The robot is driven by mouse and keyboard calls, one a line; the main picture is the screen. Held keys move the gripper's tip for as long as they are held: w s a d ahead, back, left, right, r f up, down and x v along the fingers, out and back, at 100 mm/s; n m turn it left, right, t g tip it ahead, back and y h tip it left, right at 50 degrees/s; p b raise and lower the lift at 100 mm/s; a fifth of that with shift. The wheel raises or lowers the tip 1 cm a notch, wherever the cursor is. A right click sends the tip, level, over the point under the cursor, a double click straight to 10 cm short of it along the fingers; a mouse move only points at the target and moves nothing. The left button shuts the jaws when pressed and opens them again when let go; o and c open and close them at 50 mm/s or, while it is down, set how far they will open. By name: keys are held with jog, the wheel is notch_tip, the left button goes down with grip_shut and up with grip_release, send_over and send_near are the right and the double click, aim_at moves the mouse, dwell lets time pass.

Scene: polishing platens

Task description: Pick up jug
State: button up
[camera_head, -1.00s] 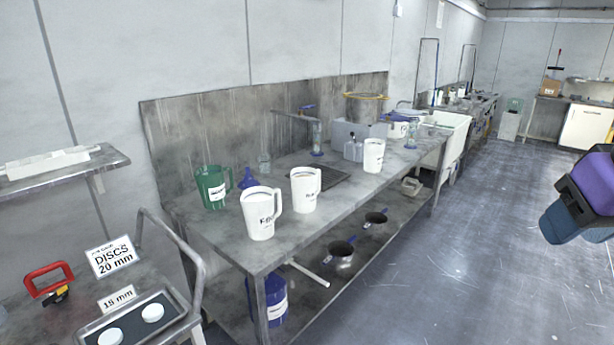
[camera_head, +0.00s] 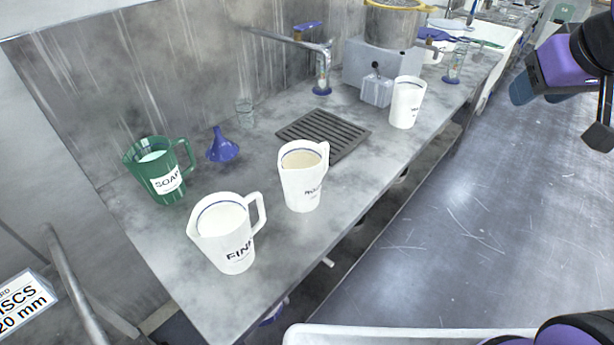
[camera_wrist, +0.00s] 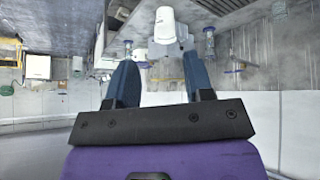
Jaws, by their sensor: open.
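Several jugs stand upright on the grey metal bench. A green jug labelled SOAP (camera_head: 158,172) is at the left, a white jug with a label like FINE (camera_head: 226,236) at the front and a white jug with tan contents (camera_head: 302,180) behind it to the right. Another white jug (camera_head: 407,103) stands farther along the bench; its label is too small to read. My gripper is open and empty in the wrist view (camera_wrist: 160,66), with its two blue fingers apart. That view looks upside down and shows a white jug (camera_wrist: 165,27) beyond the fingers, not touching them.
A stained splashback (camera_head: 170,70) rises behind. Open floor (camera_head: 460,220) lies to the right.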

jog(key=w+a+f+n+t, duration=0.1)
jog(key=w+a+f+n, duration=0.2)
jog(key=w, duration=0.6)
jog(key=n+y, duration=0.6)
jog(key=y, duration=0.5)
send_near(326, 156)
jog(key=x, duration=0.4)
jog(key=shift+w+f, duration=0.1)
jog(key=shift+f, duration=0.2)
jog(key=shift+w+x, duration=0.25)
jog(key=shift+x, duration=2.95)
jog(key=shift+d+r, duration=0.1)
jog(key=shift+d, duration=0.05)
grip_shut()
